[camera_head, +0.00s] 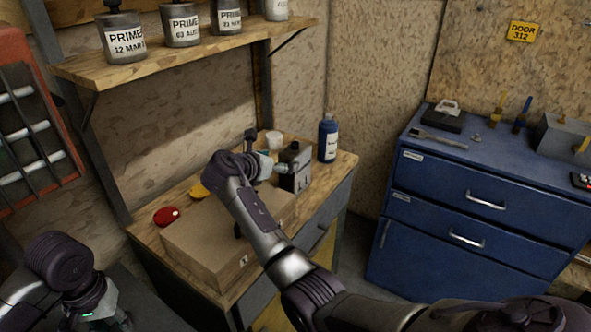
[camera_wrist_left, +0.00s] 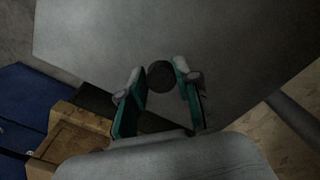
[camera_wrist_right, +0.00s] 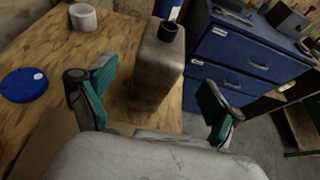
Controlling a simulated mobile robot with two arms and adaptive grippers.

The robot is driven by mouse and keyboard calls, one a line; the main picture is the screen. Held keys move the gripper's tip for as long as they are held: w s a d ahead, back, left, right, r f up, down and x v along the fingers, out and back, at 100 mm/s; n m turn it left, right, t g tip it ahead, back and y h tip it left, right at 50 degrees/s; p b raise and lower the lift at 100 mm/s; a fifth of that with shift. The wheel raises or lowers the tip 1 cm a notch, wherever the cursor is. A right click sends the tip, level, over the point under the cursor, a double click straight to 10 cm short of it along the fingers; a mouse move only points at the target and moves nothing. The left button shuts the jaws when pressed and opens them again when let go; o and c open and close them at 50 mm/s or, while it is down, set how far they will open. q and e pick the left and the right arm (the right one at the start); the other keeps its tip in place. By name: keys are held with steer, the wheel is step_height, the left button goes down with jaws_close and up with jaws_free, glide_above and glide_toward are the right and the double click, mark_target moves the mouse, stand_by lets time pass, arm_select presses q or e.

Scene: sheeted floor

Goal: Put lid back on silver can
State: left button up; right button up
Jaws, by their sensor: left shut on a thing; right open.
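The silver can (camera_head: 301,180) stands upright on the wooden bench, with a short dark neck on top. In the right wrist view the can (camera_wrist_right: 152,75) stands ahead, between the lines of my fingers. My right gripper (camera_head: 281,163) is open beside it, and the right wrist view shows its fingers (camera_wrist_right: 150,105) apart; I cannot tell whether either touches the can. A small dark round lid (camera_wrist_left: 160,76) is held between the fingertips of my left gripper (camera_wrist_left: 158,84). My left gripper is low at the left in the head view, with the lid hidden there.
A cardboard box (camera_head: 205,243) fills the bench front. A red lid (camera_head: 167,216), a yellow lid (camera_head: 198,191) and a blue lid (camera_wrist_right: 23,84) lie near it. A blue bottle (camera_head: 328,140) and a white cup (camera_wrist_right: 83,17) stand beyond the can. A shelf (camera_head: 185,55) overhangs the bench.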

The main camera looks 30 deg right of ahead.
mark_target(293, 156)
steer(key=shift+w+d, duration=0.25)
steer(key=shift+d, duration=0.1)
steer(key=x, duration=0.6)
steer(key=shift+d+f, duration=0.1)
steer(key=shift+d, duration=0.1)
steer(key=shift+a, duration=0.1)
jaws_close()
steer(key=shift+w, duration=0.1)
stand_by(0.3)
